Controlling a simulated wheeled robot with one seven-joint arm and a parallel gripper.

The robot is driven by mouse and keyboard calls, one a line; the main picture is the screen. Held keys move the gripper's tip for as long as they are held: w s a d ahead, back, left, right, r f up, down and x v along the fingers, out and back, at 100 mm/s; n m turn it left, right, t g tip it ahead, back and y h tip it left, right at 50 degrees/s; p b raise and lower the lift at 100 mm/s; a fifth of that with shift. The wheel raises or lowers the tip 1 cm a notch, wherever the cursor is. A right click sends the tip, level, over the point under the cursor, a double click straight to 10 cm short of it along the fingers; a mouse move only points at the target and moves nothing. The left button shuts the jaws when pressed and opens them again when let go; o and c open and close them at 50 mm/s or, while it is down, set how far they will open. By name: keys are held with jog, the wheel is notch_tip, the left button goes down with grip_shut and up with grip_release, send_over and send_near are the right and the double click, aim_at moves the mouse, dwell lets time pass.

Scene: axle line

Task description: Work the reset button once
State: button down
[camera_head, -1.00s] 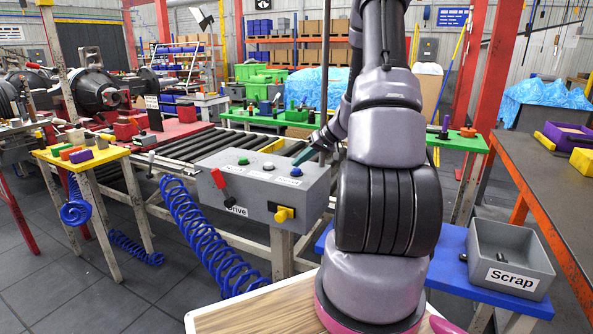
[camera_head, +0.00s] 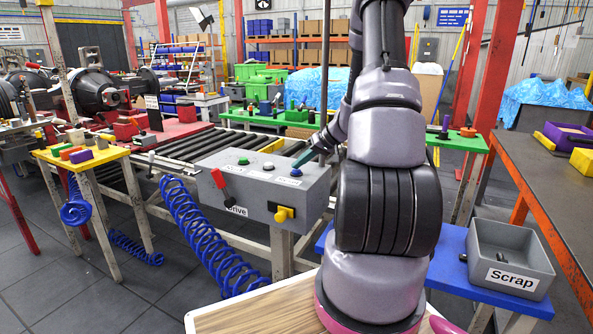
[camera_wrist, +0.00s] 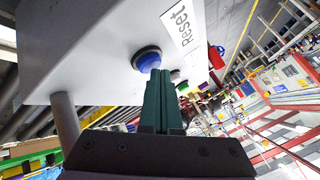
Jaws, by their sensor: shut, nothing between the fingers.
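The reset button is a blue dome (camera_head: 296,172) on the top of a grey control box (camera_head: 262,194), near the box's right end. In the wrist view the blue button (camera_wrist: 146,59) sits in a dark collar beside a label reading "Reset". My gripper (camera_head: 299,161) has its teal fingers shut together with nothing between them, and they reach down to the button from the upper right. In the wrist view the fingertips (camera_wrist: 157,73) overlap the button's edge. I cannot tell whether they touch it or whether it is pressed in.
A roller conveyor (camera_head: 205,146) lies behind. A grey scrap bin (camera_head: 510,262) stands at right.

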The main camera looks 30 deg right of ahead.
aim_at(299, 171)
jog(key=shift+r, duration=0.8)
jog(key=shift+r, duration=2.5)
jog(key=s+a+r+m+g+h, duration=0.1)
jog(key=s+a+r+m+h, duration=0.15)
jog(key=s+a+r, duration=1.4)
jog(key=s+r+m+t+h, duration=0.1)
jog(key=s+r+h, duration=0.1)
jog(key=s+r, duration=0.3)
jog(key=s, duration=0.4)
jog(key=shift+s+d+t, duration=0.2)
jog(key=shift+t, duration=0.1)
